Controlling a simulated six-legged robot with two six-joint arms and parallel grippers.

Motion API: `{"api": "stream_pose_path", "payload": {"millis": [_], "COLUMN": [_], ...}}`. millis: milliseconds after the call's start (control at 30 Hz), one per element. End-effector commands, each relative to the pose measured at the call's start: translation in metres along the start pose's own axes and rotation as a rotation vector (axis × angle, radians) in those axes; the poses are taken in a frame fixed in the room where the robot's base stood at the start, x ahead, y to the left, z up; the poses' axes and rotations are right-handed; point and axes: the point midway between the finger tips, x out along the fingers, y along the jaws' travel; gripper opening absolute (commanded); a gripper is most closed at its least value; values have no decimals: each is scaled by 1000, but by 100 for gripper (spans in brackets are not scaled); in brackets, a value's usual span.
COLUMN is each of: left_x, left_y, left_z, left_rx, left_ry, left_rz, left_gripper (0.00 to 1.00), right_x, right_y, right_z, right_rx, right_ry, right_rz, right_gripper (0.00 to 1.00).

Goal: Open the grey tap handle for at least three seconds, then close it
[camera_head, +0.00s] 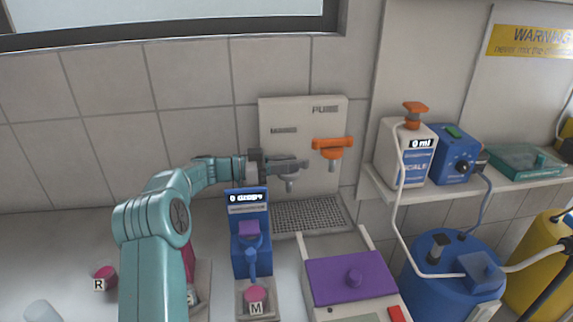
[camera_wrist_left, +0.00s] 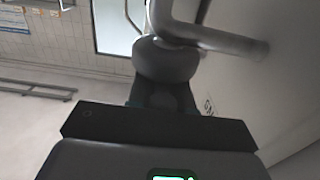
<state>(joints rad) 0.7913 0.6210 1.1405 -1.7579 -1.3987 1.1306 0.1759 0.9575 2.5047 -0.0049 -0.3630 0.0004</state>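The grey tap (camera_head: 290,183) sticks out of the light wall panel (camera_head: 303,115), left of the orange tap (camera_head: 332,148). Its grey handle (camera_head: 292,163) lies roughly level on top. My left gripper (camera_head: 265,166) is at the left end of this handle, touching or very close to it. Its fingers are small, dark and partly merged with the handle, so I cannot tell whether they are open or shut. My right gripper is not in view.
A drip grate (camera_head: 305,215) lies below the taps. A shelf at right holds a white unit (camera_head: 405,155) reading 0 ml. A blue drum (camera_head: 450,270) stands below it.

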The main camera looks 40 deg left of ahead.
Motion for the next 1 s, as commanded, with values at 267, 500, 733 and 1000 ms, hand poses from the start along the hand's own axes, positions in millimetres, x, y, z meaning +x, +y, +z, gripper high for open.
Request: {"api": "stream_pose_path", "payload": {"millis": [267,500,733,1000], "left_x": [1,2,1,0], "left_y": [2,4,3,3], "left_z": [3,5,3,4], "left_rx": [-4,-1,-3,-4], "left_ry": [2,0,-4,-6], "left_rz": [-133,-342,-411,-410], "left_gripper": [0,0,0,36], "right_x": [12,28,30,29], "right_y": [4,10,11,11], "right_z": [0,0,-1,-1], "right_rx": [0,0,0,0], "right_ry": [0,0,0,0], "right_rz": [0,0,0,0], "right_gripper": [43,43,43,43]}}
